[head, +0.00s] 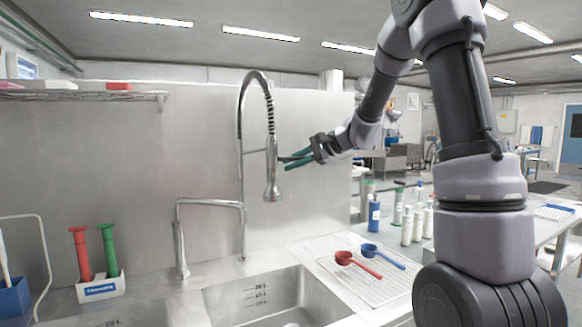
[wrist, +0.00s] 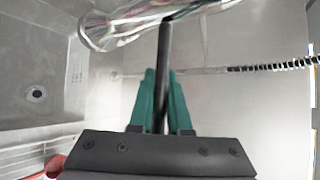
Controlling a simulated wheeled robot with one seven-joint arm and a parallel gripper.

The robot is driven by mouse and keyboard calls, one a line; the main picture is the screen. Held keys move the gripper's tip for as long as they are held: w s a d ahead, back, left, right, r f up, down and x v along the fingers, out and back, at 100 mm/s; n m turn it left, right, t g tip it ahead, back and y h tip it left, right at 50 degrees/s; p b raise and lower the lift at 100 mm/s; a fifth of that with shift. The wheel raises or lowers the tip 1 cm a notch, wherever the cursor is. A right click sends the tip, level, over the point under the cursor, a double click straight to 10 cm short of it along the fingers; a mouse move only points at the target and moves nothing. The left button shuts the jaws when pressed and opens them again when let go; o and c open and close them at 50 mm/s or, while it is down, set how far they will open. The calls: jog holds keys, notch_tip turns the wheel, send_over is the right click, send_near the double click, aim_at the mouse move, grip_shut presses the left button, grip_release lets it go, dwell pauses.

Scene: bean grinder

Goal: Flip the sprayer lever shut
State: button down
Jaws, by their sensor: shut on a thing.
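The chrome sprayer (head: 272,184) hangs nose down from its spring hose above the sink. My gripper (head: 297,159), with green fingers, is just right of the sprayer's upper part. In the wrist view my gripper (wrist: 160,80) is shut on the dark, thin sprayer lever (wrist: 165,45), which runs up between the two fingers and past their tips. The shiny sprayer head (wrist: 125,18) shows at the top of the wrist view, where the lever meets it. The lever's gripped part is partly hidden by the fingers.
The sink basin (head: 262,303) lies below. A red scoop (head: 345,258) and a blue scoop (head: 370,250) lie on the ribbed drainboard at right. A holder (head: 101,288) with red and green tools stands at left. Several bottles stand behind the drainboard.

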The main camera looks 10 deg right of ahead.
jog(key=shift+d+r, duration=0.1)
jog(key=shift+r, duration=0.1)
dwell(0.4)
jog(key=c, duration=0.9)
grip_release()
jog(key=shift+o, duration=0.2)
jog(key=v, duration=1)
jog(key=shift+s+d+r, duration=0.15)
jog(key=shift+d+r, duration=0.05)
jog(key=shift+r, duration=0.1)
jog(key=shift+s, duration=0.15)
jog(key=s+d+f+n+h, duration=0.1)
jog(key=s+n+h, duration=0.2)
jog(key=s, duration=0.9)
jog(key=s+d+f+n+h, duration=0.1)
jog(key=s+n+h, duration=0.2)
jog(key=s, duration=1)
jog(key=h, duration=0.2)
jog(key=shift+s+d+n+h, duration=0.25)
jog(key=shift+n+h, duration=0.05)
jog(key=shift+h, duration=0.1)
